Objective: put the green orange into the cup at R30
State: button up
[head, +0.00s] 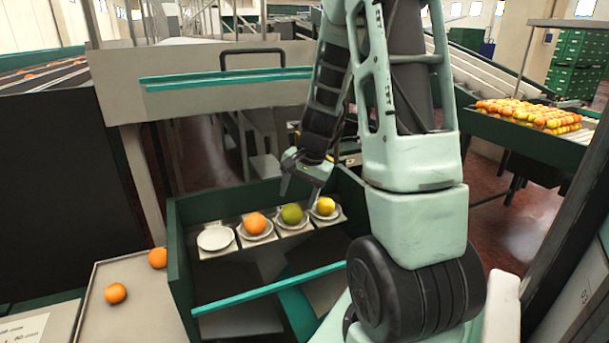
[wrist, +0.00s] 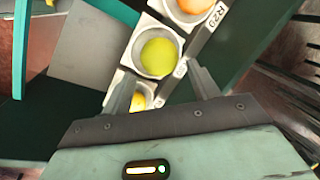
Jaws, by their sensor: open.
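The green orange (head: 292,214) sits in a white cup, third from the left in a row in the head view. In the wrist view the green orange (wrist: 158,57) lies ahead of and between my fingertips. Its cup's label is partly hidden by a finger and I cannot read it. My gripper (head: 300,193) is open and empty, above the row; it also shows in the wrist view (wrist: 157,75). The leftmost cup (head: 215,238) is empty.
A yellow fruit (head: 326,206) sits in the rightmost cup, close to my gripper. Two oranges (head: 116,293) (head: 158,258) lie on a tray at left.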

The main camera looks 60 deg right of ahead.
jog(key=a+v, duration=0.1)
jog(key=v, duration=0.6)
jog(key=w+a+n+g+y, duration=0.15)
jog(key=a+n, duration=0.95)
jog(key=a, duration=1.4)
jog(key=s+a+f+n+g+h, duration=0.1)
jog(key=s+a+f+n, duration=0.1)
jog(key=s+a+n, duration=1)
jog(key=s+a, duration=0.3)
jog(key=a, duration=0.1)
jog(key=shift+g+h+b, duration=0.3)
jog(key=shift+g+h, duration=0.05)
jog(key=shift+s+f, duration=0.1)
jog(key=shift+s, duration=0.05)
